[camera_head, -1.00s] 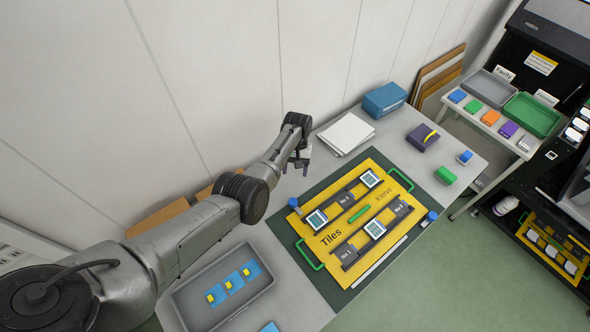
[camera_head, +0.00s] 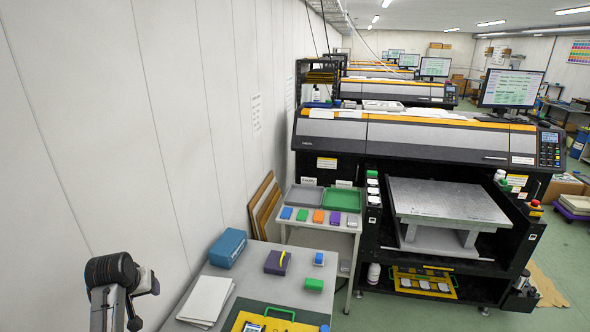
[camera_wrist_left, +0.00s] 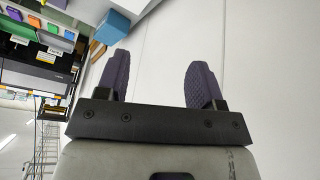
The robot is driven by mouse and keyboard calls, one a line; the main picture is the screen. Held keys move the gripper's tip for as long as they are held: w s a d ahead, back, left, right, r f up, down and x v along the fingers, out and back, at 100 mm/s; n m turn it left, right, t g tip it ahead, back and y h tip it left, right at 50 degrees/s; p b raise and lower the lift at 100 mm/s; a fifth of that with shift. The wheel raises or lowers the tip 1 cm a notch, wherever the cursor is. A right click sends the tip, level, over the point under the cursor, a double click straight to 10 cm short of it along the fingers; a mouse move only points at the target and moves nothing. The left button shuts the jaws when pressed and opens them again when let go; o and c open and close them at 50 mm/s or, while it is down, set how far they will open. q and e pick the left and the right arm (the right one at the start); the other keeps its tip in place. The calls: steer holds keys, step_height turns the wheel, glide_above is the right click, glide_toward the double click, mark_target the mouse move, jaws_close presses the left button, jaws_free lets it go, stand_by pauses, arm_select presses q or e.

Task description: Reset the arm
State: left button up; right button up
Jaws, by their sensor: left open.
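My left arm rises at the lower left of the head view, beside the wall. My left gripper (camera_wrist_left: 160,72) shows in the left wrist view with its two purple fingers wide apart and nothing between them. It points along the plain white wall and is clear of the table. In the head view the gripper (camera_head: 143,292) is small, dark and partly hidden by the wrist. My right gripper is not in either view.
Beyond stand a green tray (camera_head: 341,199) and a large printer (camera_head: 420,140). Wooden boards (camera_head: 262,200) lean on the wall.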

arm_select(q)
steer(key=s+d+r+m+t+y, duration=0.1)
steer(key=s+d+r+m+t, duration=0.1)
steer(key=s+d+r+t, duration=0.4)
steer(key=s+d+f+m, duration=0.2)
steer(key=s+d, duration=0.4)
steer(key=s, duration=0.4)
steer(key=s+d+f+m+g+h, duration=0.1)
steer(key=s+d+f+g, duration=0.15)
steer(key=s+f, duration=0.6)
steer(key=s+d+f+g, duration=0.25)
steer(key=s+f, duration=0.35)
steer(key=s, duration=0.6)
steer(key=s+d+f+m+g+h, duration=0.1)
steer(key=s+f+g, duration=0.2)
steer(key=s+f, duration=0.55)
steer(key=w+r+p+v, duration=0.1)
steer(key=w+p+v, duration=0.1)
steer(key=p+v, duration=1)
steer(key=shift+w+d+r+p, duration=0.15)
steer(key=shift+r+p, duration=0.2)
steer(key=shift+r, duration=0.4)
